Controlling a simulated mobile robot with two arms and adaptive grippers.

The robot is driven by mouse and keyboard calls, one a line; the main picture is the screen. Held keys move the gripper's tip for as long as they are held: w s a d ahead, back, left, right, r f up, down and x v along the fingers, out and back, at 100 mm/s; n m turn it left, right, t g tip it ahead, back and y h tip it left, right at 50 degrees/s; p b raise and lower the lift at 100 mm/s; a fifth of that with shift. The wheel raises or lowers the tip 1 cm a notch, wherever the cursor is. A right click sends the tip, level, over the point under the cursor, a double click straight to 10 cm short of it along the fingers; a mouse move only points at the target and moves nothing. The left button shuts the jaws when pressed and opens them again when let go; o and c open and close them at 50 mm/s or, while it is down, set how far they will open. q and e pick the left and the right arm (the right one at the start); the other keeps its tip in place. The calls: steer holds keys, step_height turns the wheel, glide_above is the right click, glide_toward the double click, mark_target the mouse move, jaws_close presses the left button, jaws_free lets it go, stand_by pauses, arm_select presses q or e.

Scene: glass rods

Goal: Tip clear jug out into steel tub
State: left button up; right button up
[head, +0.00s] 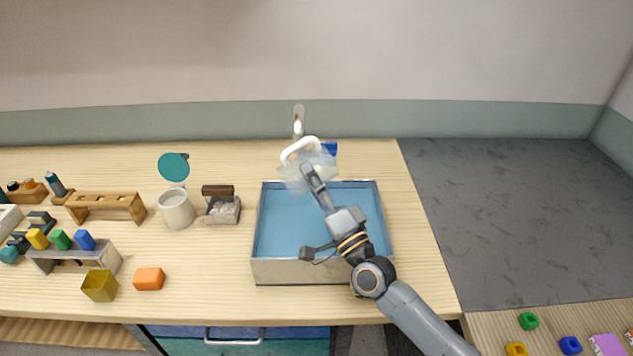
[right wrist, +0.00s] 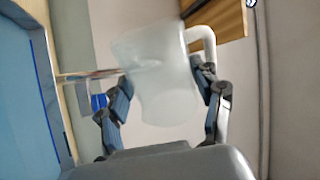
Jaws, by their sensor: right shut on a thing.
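The clear jug (head: 292,173), a cloudy see-through vessel with a white handle, is up in the air by the tub's back edge. My right gripper (head: 309,172) is shut on it. In the right wrist view the jug (right wrist: 160,85) sits between the two fingers, its handle to the upper right. It looks strongly tilted, handle side up. I see no contents or stream. The steel tub (head: 300,271), a wide box with a blue inside, stands below; my right arm crosses over it. The tub's blue inside also shows in the right wrist view (right wrist: 18,100). My left gripper is out of view.
Left of the tub are a small brown-topped holder (head: 222,207), a white mug (head: 177,210) and a teal disc (head: 173,166). A blue item (head: 330,148) is behind the jug. An orange block (head: 149,279) lies front left. The table right of the tub is clear.

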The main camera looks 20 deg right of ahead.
step_height(320, 180, down, 2)
steer(key=n+g+y+b, duration=0.1)
steer(key=n, duration=0.4)
steer(key=n+g+y, duration=0.1)
steer(key=n, duration=0.2)
steer(key=shift+w+d+f+g, duration=0.1)
steer(key=shift+d+f+g, duration=0.05)
steer(key=shift+g, duration=0.15)
steer(key=r+n+g+p, duration=0.1)
steer(key=n, duration=0.1)
steer(key=d+r+n+g+p, duration=0.1)
steer(key=n, duration=0.1)
steer(key=d+r+n+p, duration=0.1)
steer(key=n+p, duration=0.1)
steer(key=shift+w+n+g+y, duration=0.1)
steer(key=shift+n+g+y, duration=0.3)
steer(key=shift+d+n+p, duration=0.15)
steer(key=shift+n+p, duration=0.45)
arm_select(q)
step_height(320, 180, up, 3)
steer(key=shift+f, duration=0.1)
arm_select(e)
steer(key=shift+f, duration=0.1)
